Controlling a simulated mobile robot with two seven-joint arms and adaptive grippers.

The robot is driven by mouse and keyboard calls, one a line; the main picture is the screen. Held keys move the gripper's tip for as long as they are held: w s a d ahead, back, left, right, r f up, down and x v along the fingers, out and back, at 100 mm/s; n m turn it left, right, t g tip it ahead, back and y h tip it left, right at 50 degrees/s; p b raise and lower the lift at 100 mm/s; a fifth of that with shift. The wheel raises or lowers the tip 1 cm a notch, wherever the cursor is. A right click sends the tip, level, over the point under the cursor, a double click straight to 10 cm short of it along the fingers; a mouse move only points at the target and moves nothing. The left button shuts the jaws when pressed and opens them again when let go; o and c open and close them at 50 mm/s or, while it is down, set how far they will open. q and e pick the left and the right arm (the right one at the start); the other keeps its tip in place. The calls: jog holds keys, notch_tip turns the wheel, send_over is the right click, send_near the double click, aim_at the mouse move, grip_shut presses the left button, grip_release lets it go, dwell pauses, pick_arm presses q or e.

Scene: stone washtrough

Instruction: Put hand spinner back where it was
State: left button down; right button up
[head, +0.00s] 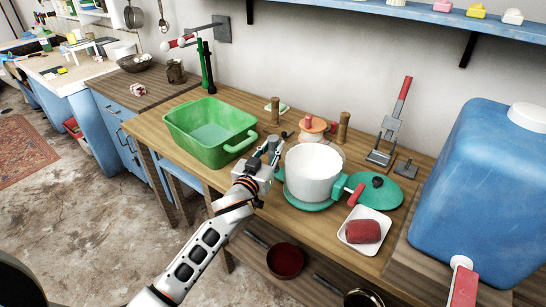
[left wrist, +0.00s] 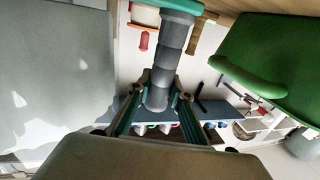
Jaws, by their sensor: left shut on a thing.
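The hand spinner looks to be the white drum (head: 314,170) with teal parts beneath it and a red handle (head: 355,193) on its right. My left gripper (head: 268,158) is at the drum's left side, between it and the green basin. In the left wrist view my left gripper (left wrist: 158,118) is shut around a grey ribbed upright grip (left wrist: 172,45) with a teal end, which seems to belong to the spinner. The pale drum wall (left wrist: 50,70) fills the left of that view. Whether its base touches the wooden counter (head: 265,212) is unclear. My right gripper is not visible.
A green basin (head: 188,146) stands left of the gripper. An orange pot (head: 312,130) and wooden posts are behind the drum. A teal lid (head: 382,190) and white tray (head: 350,244) with a red block lie right. A blue tank (head: 480,190) stands far right.

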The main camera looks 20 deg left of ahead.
aim_at(271, 158)
pick_arm(q)
jog(key=shift+f+b, duration=0.3)
jog(key=shift+f, duration=1)
jog(key=shift+f, duration=0.15)
jog(key=c, duration=1.8)
grip_release()
jog(key=shift+f, duration=0.15)
